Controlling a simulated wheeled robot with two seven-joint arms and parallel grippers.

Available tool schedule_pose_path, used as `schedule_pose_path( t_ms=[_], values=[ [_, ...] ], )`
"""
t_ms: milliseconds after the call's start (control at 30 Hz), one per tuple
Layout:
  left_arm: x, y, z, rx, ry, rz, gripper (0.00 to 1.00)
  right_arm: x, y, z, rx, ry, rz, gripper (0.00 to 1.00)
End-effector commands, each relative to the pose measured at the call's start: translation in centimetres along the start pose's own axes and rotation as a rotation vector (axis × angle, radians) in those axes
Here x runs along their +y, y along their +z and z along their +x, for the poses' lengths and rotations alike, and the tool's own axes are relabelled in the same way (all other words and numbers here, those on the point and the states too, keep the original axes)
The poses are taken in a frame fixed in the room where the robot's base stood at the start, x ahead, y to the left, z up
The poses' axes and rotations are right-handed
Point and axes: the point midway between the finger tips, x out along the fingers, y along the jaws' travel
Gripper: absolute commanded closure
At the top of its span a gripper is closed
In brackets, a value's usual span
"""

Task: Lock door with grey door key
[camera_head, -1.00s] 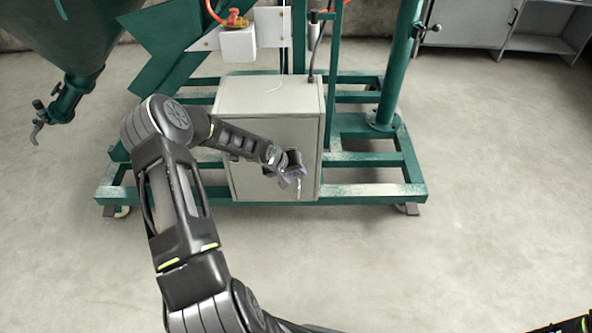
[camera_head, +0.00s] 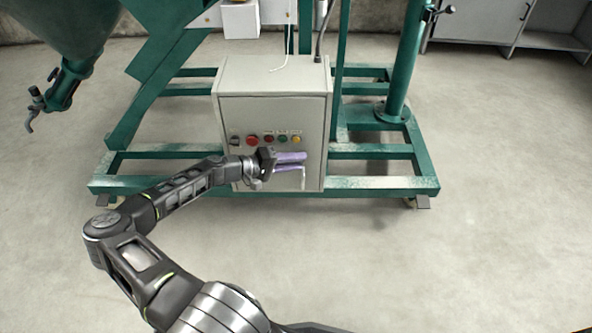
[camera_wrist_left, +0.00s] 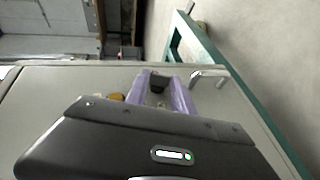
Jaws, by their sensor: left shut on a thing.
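The control box (camera_head: 275,105) is a light grey cabinet with its front door closed. My left gripper (camera_head: 302,162) has purple fingers and is at the right side of the door, just below the row of buttons. In the left wrist view its fingers (camera_wrist_left: 160,84) are shut on a small dark piece, the grey door key (camera_wrist_left: 158,82), at the door face. I cannot tell how deep the key sits in the lock, which is hidden. A silver bent handle (camera_wrist_left: 208,75) is beside the fingers. My right gripper is not in view.
Several coloured buttons, including a red one (camera_head: 252,141), sit on the door close to the fingers. A green steel frame (camera_head: 385,192) surrounds the box. The concrete floor in front is clear.

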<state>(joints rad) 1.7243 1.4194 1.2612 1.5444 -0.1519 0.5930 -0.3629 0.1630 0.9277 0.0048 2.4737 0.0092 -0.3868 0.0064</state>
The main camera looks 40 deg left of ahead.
Motion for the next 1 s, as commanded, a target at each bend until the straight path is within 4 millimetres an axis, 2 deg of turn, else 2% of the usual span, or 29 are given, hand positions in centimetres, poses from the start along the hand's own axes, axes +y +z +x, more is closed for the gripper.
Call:
schedule_pose_path(
  t_ms=[33,300,600,967,1000],
  values=[
    [-1.0,0.1,0.2,0.003,0.037,-0.019,1.0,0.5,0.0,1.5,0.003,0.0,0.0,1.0],
    [-1.1,0.1,0.2,0.0,0.206,-0.088,1.0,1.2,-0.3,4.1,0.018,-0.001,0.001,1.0],
    [-0.9,0.2,0.2,-0.003,0.283,-0.119,1.0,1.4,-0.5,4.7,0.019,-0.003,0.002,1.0],
    [-0.8,0.2,0.2,-0.005,0.288,-0.122,1.0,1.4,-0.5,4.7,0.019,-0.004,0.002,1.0],
    [-0.8,0.2,0.2,-0.005,0.288,-0.122,0.7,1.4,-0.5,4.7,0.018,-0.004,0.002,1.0]
  ],
)
